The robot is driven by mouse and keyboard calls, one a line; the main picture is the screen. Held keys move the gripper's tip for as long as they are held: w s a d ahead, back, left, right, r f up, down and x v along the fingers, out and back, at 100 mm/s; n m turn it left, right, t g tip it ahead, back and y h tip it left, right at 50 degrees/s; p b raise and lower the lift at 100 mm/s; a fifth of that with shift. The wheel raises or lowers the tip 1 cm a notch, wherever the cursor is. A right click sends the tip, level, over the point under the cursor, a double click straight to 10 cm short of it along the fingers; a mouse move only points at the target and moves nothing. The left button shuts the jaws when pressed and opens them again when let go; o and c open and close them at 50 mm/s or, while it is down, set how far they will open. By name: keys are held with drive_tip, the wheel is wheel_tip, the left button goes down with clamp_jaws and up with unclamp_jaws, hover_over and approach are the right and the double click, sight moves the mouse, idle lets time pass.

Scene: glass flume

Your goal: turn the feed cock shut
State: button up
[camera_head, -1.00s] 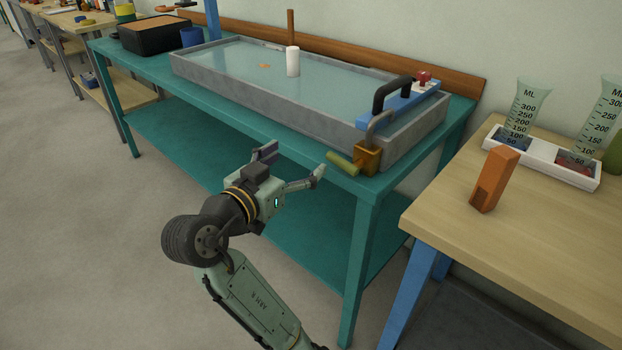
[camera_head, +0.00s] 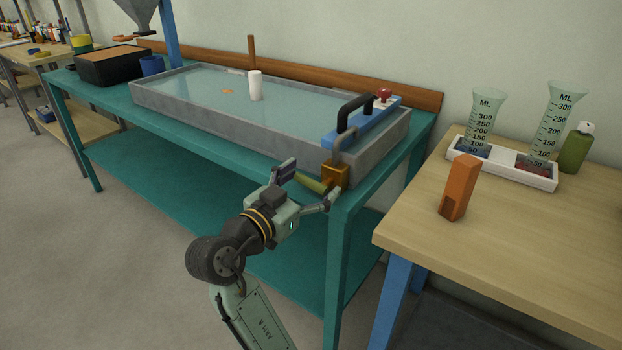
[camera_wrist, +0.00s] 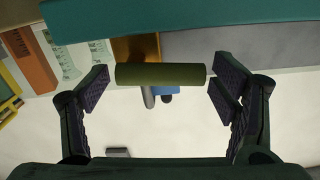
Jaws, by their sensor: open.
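The feed cock is a brass block (camera_head: 335,175) at the near right corner of the flume tray, with a grey curved pipe above it. Its olive-green lever (camera_head: 311,184) sticks out to the left in the head view. My gripper (camera_head: 306,185) is open, with a finger on either side of the lever. In the wrist view the lever (camera_wrist: 160,75) lies crosswise between the two open fingers, its ends close to the pads. I cannot tell whether either pad touches it. Part of the brass block (camera_wrist: 135,48) shows behind the lever.
The grey flume tray (camera_head: 230,128) stands on a teal bench (camera_head: 110,103). A blue bar with a black handle (camera_head: 355,108) crosses its right end. A wooden table at the right holds an orange block (camera_head: 459,188) and a white tray (camera_head: 540,180) with measuring cylinders.

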drive_tip(key=shift+w+d, duration=0.15)
drive_tip(key=shift+w, duration=0.1)
drive_tip(key=shift+c, duration=0.5)
